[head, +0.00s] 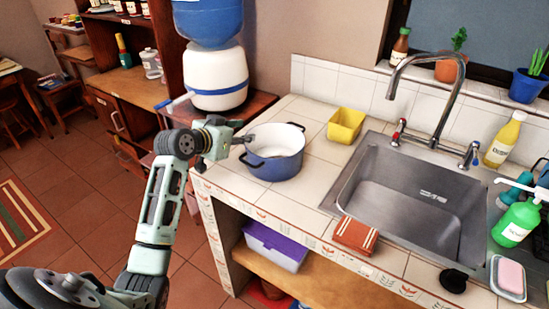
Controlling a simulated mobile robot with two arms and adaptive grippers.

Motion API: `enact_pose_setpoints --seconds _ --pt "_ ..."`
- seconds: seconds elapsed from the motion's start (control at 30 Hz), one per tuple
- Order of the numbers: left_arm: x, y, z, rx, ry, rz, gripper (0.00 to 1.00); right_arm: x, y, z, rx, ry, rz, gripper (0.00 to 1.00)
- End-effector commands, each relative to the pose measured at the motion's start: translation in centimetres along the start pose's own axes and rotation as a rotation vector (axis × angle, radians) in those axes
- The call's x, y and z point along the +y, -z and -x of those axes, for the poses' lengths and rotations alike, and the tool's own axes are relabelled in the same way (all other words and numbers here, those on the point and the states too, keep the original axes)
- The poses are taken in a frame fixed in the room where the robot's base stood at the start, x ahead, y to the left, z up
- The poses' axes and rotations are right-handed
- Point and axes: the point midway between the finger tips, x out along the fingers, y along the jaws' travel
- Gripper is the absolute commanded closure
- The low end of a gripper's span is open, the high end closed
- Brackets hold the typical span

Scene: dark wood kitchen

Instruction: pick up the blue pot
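The blue pot (272,165) stands upright on the tiled counter (318,180), left of the sink. It has a white inside, two side handles and no lid. My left arm comes up from the lower left. My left gripper (246,139) is at the pot's left side, close to the rim and the left handle. Its fingertips are small and partly hidden, so I cannot tell whether they touch the pot or are open or shut. My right gripper is not in view.
A yellow container (345,125) stands behind and right of the pot. A steel sink (415,205) with a tall tap takes up the right. A water dispenser (217,75) stands behind my gripper. A blue plant pot (526,87) is on the sill.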

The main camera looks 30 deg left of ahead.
Motion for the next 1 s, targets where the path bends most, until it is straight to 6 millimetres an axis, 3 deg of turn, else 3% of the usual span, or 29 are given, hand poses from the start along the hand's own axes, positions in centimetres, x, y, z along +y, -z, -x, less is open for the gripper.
enact_pose_setpoints --seconds 0.53,0.87,1.0 --pt "-0.5 -0.1 -6.0 -0.001 -0.001 0.002 0.68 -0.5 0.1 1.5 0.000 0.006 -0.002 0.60" --pt "-0.5 -0.2 -6.6 -0.001 0.001 -0.001 0.68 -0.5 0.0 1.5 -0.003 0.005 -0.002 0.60" --pt "-0.5 -0.2 -6.6 -0.001 0.001 -0.001 0.78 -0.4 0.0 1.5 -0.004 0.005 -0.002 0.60"
